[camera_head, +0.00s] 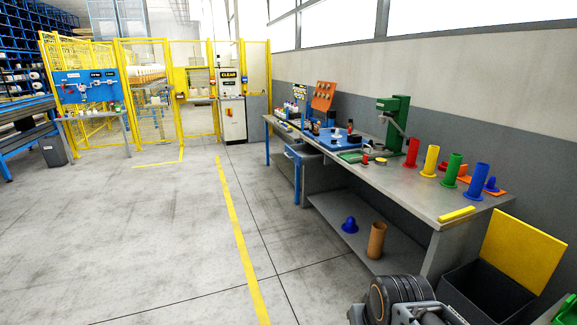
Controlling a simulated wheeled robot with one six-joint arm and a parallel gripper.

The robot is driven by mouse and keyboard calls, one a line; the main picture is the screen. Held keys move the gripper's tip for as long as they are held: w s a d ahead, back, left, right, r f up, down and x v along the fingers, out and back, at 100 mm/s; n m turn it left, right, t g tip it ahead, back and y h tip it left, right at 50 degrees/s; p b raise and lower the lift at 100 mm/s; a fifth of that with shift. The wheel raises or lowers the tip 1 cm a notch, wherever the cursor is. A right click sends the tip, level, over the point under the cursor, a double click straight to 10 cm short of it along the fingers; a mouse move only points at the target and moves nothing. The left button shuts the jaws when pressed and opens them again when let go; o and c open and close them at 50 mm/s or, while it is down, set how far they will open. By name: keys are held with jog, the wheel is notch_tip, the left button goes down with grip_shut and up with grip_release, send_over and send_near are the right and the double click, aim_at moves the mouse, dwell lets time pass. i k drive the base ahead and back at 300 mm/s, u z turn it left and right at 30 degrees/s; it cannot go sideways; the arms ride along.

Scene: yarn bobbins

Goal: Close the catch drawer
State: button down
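A drawer with a blue front (292,154) sits under the far left part of the long workbench (425,195). It seems pulled out toward the aisle, with a grey inside showing behind its front. How far it is out is hard to tell at this distance. Dark round and grey metal parts of my arm show at the bottom edge, right of centre, far from the drawer. My gripper's fingertips cannot be made out there, and nothing is seen held.
Coloured cylinders, including a red one (412,152), and a green press (394,122) stand on the bench. A brown tube (376,240) and blue cone (349,225) are on the lower shelf. A dark bin (487,295) stands lower right. Floor left of the bench is clear.

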aim_at(302, 154)
jog(key=z, duration=0.25)
jog(key=i, duration=2.15)
jog(key=u, duration=0.55)
jog(key=i, duration=2.15)
jog(key=u, duration=1.45)
jog(key=i, duration=0.45)
jog(key=u, duration=0.1)
